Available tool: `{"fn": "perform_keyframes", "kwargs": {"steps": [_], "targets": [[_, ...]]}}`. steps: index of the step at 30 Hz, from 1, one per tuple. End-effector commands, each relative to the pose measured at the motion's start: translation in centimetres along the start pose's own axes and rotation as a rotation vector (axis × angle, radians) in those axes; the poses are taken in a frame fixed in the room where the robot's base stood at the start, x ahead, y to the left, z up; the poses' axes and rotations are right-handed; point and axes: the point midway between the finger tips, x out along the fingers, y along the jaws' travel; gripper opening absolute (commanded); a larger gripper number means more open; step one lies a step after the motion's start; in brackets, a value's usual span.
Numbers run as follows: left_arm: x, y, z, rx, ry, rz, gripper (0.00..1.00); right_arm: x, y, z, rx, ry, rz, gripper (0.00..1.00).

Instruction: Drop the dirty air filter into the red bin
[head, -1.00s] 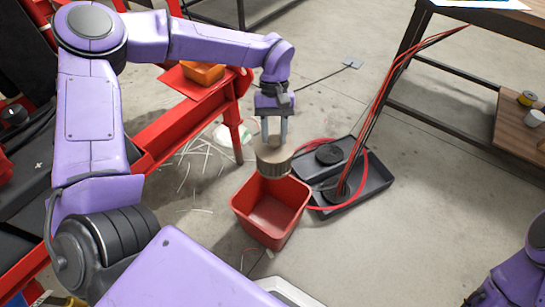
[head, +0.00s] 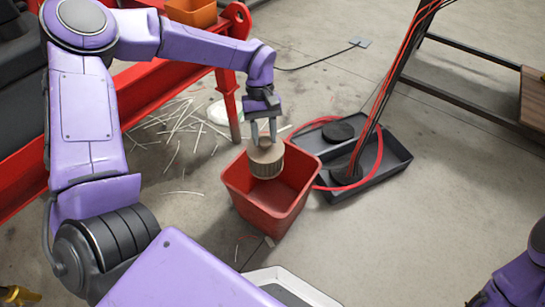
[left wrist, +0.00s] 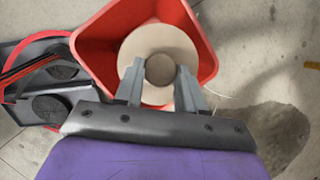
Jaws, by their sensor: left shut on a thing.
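The dirty air filter (head: 266,162) is a tan-brown pleated cylinder with a round knob on top. My left gripper (head: 264,138) is shut on the knob and holds the filter upright at the mouth of the red bin (head: 258,215). In the left wrist view the filter (left wrist: 140,42) lies within the outline of the bin (left wrist: 100,38), with the fingers (left wrist: 160,75) on either side of its knob. The bin stands on the floor and looks empty; the filter hides part of its inside. My right gripper is out of view; only part of my right arm shows at the lower right.
A black tray (head: 392,165) with a red hose and cables stands right of the bin. A red steel frame (head: 165,85) with an orange box (head: 190,12) is behind left. White strips litter the floor. A table leg stands at the upper right; floor at right is clear.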

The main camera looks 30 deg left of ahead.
Motion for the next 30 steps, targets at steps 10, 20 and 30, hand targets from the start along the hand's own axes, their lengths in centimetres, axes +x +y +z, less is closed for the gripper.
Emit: {"fn": "perform_keyframes", "kwargs": {"steps": [10, 20, 30], "targets": [[0.8, 0.0, -0.4, 0.000, 0.000, 0.001, 0.00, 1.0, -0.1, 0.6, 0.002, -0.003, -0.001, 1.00], [0.9, 0.0, -0.4, 0.000, 0.000, 0.001, 0.69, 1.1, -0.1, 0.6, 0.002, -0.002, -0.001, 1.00], [-4.8, 0.0, -0.1, -0.001, 0.001, 0.004, 0.69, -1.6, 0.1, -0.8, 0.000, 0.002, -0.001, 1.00]]}}
